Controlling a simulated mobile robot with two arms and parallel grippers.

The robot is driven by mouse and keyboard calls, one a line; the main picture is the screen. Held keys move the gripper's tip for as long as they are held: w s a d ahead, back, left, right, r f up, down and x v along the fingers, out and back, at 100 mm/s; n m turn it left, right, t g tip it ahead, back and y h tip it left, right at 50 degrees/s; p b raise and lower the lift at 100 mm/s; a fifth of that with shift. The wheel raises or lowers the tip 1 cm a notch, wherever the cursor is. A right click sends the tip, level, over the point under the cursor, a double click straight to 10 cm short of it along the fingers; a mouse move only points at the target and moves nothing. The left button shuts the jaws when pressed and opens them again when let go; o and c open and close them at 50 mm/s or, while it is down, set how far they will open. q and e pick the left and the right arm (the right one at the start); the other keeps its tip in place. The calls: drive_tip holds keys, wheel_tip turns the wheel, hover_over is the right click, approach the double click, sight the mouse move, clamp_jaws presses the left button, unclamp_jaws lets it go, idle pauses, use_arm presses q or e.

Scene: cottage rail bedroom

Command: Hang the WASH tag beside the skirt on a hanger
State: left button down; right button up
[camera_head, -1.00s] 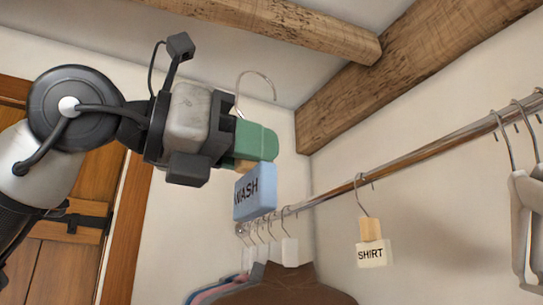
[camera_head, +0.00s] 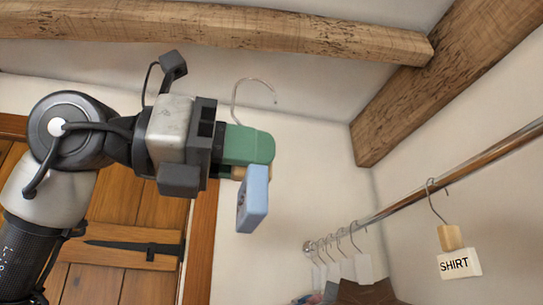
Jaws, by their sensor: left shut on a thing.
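My left gripper (camera_head: 248,152) is shut on the blue WASH tag (camera_head: 253,199), by the wooden block above its plate. The tag's plate is turned nearly edge-on, so its lettering hardly shows. Its wire hook (camera_head: 236,95) rises above the green fingers, open and clear of any rail. The metal rail (camera_head: 440,185) runs from the far wall to the upper right; the tag is left of it and apart from it. A SHIRT tag (camera_head: 458,264) hangs from the rail at the right. No skirt can be made out. My right gripper is not in view.
Several hangers with white tags (camera_head: 357,268) hang at the rail's far end, above a brown garment (camera_head: 362,292). Wooden beams (camera_head: 225,25) cross the ceiling. A wooden door (camera_head: 125,225) stands behind my left arm. The rail between the white tags and SHIRT tag is clear.

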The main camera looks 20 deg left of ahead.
use_arm(q)
drive_tip(key=v, duration=0.9)
drive_tip(key=shift+a, duration=0.15)
idle(0.4)
drive_tip(key=shift+s, duration=0.1)
idle(0.4)
